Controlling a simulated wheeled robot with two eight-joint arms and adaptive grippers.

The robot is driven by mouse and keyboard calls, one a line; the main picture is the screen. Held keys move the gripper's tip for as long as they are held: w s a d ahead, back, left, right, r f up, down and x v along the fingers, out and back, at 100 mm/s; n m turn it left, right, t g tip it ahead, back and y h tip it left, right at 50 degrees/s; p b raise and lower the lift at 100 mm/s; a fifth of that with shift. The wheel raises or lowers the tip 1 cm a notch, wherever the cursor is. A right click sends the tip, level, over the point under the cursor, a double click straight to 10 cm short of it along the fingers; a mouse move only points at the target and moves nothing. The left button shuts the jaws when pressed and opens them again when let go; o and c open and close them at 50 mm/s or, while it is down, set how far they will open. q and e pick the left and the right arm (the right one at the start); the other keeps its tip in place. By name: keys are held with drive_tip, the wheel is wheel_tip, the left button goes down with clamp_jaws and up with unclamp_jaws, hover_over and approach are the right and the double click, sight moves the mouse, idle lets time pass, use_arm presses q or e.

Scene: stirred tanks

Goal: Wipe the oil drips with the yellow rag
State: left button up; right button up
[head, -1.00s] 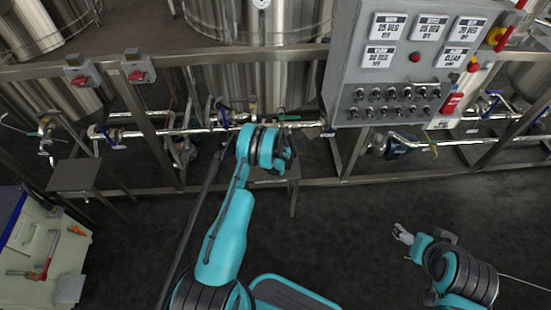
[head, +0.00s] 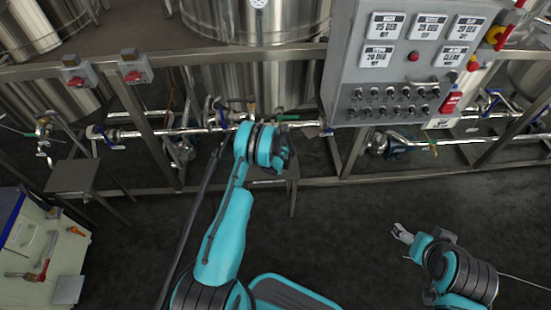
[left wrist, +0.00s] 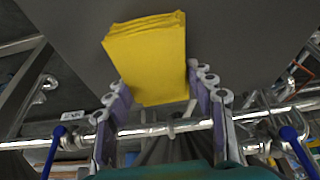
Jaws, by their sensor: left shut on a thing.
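The yellow rag (left wrist: 150,55) is a folded, thick square between the two fingers of my left gripper (left wrist: 160,88) in the left wrist view. The gripper is shut on it. A flat dark grey surface (left wrist: 235,25) lies right behind the rag; I cannot tell whether the rag touches it. In the head view my left arm reaches to the pipe rack, and its wrist hides the gripper and the rag. My right gripper (head: 402,233) is small over the dark floor at the lower right; its opening is unclear. I can make out no oil drips in either view.
A steel pipe rack (head: 225,184) with valves crosses the head view in front of the tanks (head: 250,85). A grey control panel (head: 393,70) stands right of my left wrist. A tool cart (head: 25,255) is at the lower left. The floor (head: 345,230) between my arms is clear.

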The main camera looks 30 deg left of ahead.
use_arm(q)
drive_tip(key=shift+w+a+r+m+t, duration=0.15)
drive_tip(key=shift+a+r+m+t, duration=0.2)
drive_tip(key=shift+r, duration=0.2)
drive_tip(key=shift+s+a+f, duration=0.15)
drive_tip(key=shift+s+a, duration=0.55)
drive_tip(key=shift+a, duration=0.35)
drive_tip(key=shift+s+a+f, duration=0.15)
drive_tip(key=shift+s+a, duration=0.55)
drive_tip(key=shift+a, duration=0.3)
use_arm(e)
drive_tip(key=shift+d+f, duration=0.1)
drive_tip(key=shift+d, duration=0.2)
use_arm(q)
wheel_tip(320, 180, up, 6)
drive_tip(key=shift+f+p, duration=0.1)
drive_tip(key=shift+p, duration=0.85)
use_arm(e)
wheel_tip(320, 180, up, 2)
use_arm(q)
drive_tip(key=shift+r+p, duration=0.4)
drive_tip(key=shift+r, duration=1.25)
use_arm(e)
drive_tip(key=shift+r, duration=0.4)
use_arm(q)
drive_tip(key=shift+a, duration=0.1)
use_arm(e)
drive_tip(key=shift+s, duration=0.1)
